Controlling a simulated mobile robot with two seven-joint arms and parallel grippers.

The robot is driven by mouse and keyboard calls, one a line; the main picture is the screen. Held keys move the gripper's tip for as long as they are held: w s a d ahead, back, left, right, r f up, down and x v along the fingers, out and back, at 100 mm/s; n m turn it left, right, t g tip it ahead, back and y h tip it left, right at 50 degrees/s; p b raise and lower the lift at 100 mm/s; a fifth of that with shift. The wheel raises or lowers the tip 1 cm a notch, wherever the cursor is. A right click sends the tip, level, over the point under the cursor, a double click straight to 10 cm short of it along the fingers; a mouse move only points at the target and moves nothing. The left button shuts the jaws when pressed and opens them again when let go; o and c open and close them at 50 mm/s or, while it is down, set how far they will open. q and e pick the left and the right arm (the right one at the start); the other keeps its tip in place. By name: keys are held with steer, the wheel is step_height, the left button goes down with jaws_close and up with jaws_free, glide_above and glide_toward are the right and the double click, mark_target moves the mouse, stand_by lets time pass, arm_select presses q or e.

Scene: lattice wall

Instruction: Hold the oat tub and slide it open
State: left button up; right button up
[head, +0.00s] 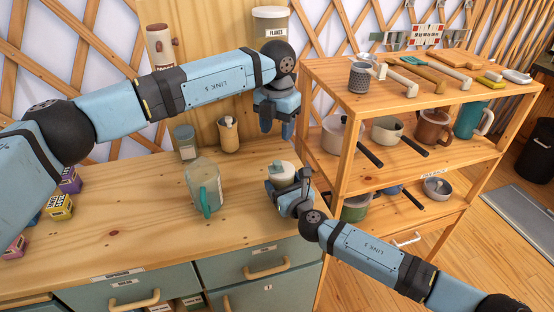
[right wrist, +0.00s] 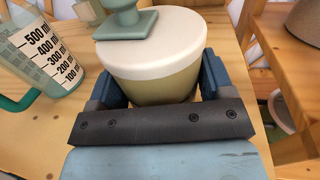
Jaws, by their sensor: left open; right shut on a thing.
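The oat tub (head: 281,168) stands on the wooden counter near its right end. In the right wrist view it (right wrist: 155,90) is olive-green with a cream lid and a pale green knob (right wrist: 126,18) on top; no label shows. My right gripper (head: 288,182) is shut on the tub, with one finger on each side of its body below the lid. The lid sits on the tub, and no opening shows. My left gripper (head: 276,124) is open and empty, fingers down, above and behind the tub in the head view, apart from it.
A measuring jug (head: 205,186) stands left of the tub. A grey canister (head: 185,142) and a wooden pot (head: 228,135) stand behind. A FLAKES canister (head: 270,22) is higher up. The shelf unit (head: 345,165) with pans and mugs is close on the right.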

mark_target(278, 161)
arm_select(q)
step_height(278, 161, down, 10)
steer(key=shift+r, duration=0.1)
stand_by(0.4)
steer(key=shift+d, duration=0.1)
jaws_close()
